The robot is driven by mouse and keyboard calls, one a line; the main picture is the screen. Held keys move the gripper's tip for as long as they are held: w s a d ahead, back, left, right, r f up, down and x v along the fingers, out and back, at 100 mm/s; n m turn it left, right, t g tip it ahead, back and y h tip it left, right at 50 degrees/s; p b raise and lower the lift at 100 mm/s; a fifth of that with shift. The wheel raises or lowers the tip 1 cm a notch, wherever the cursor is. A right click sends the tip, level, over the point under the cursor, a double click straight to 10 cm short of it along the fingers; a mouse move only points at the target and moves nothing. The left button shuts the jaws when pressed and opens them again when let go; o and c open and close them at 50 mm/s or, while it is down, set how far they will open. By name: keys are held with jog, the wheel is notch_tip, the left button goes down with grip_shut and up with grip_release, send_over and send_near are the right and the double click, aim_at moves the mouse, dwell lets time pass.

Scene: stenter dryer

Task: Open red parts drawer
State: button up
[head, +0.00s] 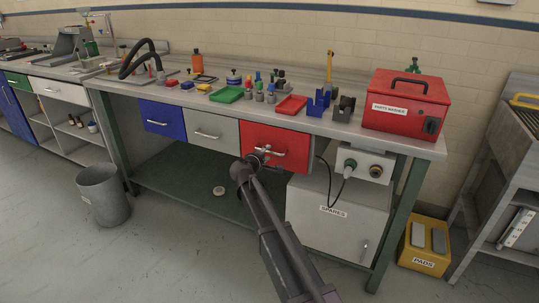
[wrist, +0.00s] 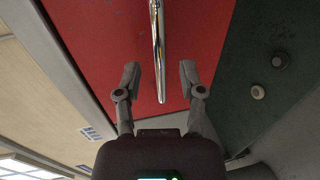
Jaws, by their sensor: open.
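The red parts drawer (head: 284,143) is the rightmost of the three drawers under the workbench top, and its front looks flush with or close to the bench. Its silver bar handle (head: 270,151) runs across the front. In the wrist view the red front (wrist: 195,30) fills the middle and the handle (wrist: 159,50) runs down between the fingers. My gripper (wrist: 160,78) is open, with one finger on each side of the handle's end and a gap on both sides. In the head view my gripper (head: 257,159) is at the left part of the handle, its fingers small and partly hidden.
A blue drawer (head: 162,118) and a grey drawer (head: 213,131) lie to the left. A grey cabinet (head: 335,222) and a socket box (head: 365,163) with a black cable are below right. A grey bin (head: 102,194) stands at left; the floor in front is clear.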

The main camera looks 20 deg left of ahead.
jog(key=shift+x, duration=1.3)
grip_shut()
